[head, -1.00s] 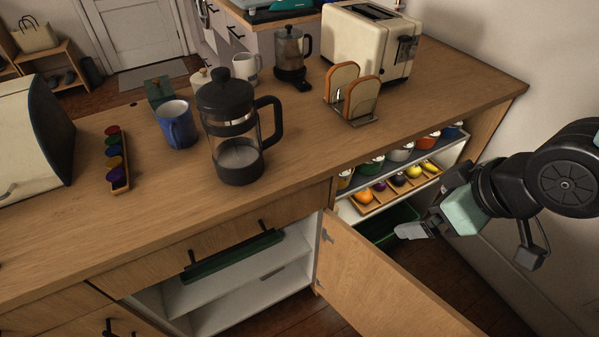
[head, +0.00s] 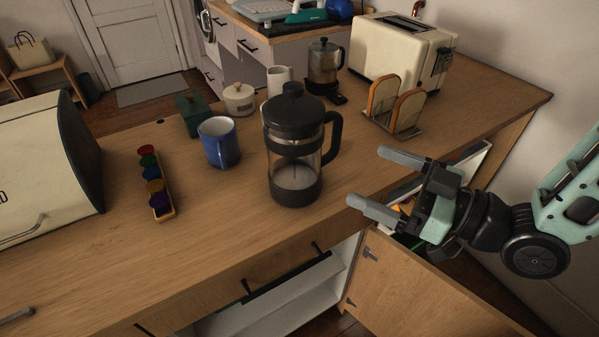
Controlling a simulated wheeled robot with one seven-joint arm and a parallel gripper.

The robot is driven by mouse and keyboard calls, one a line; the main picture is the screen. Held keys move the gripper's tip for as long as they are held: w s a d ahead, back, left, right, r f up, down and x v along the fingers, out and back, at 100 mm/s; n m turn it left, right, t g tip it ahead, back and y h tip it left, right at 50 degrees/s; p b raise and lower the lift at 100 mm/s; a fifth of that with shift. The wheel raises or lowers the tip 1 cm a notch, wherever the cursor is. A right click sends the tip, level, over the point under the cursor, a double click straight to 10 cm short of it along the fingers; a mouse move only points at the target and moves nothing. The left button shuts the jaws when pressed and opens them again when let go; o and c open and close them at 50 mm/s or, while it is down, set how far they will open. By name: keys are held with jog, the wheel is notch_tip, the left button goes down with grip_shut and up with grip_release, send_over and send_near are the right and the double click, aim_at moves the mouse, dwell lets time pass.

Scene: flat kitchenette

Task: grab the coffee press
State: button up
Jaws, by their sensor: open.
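The coffee press (head: 295,145) stands upright on the wooden counter, with a black lid, a clear glass body and a black base. Its black handle points right, towards my gripper. My gripper (head: 368,183) is open and empty to the right of the press, with its two grey fingers pointing left. The fingers are apart from the press. One finger shows near the handle's side, the other lower by the counter's front edge.
A blue mug (head: 218,143) and a capsule rack (head: 161,200) stand left of the press. A bread holder (head: 393,110), toaster (head: 403,52) and coffee maker (head: 324,66) stand behind right. A cabinet door (head: 425,290) hangs open below.

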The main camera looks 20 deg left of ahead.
aim_at(316, 151)
jog(key=p+x, duration=0.3)
jog(key=x, duration=0.6)
jog(key=shift+a, duration=0.2)
jog(key=shift+p+x, duration=1.05)
jog(key=shift+x, duration=1.95)
jog(key=shift+r, duration=0.1)
jog(key=c, duration=1.5)
jog(key=shift+r, duration=0.1)
jog(key=shift+c, duration=0.9)
jog(key=shift+w+r, duration=0.1)
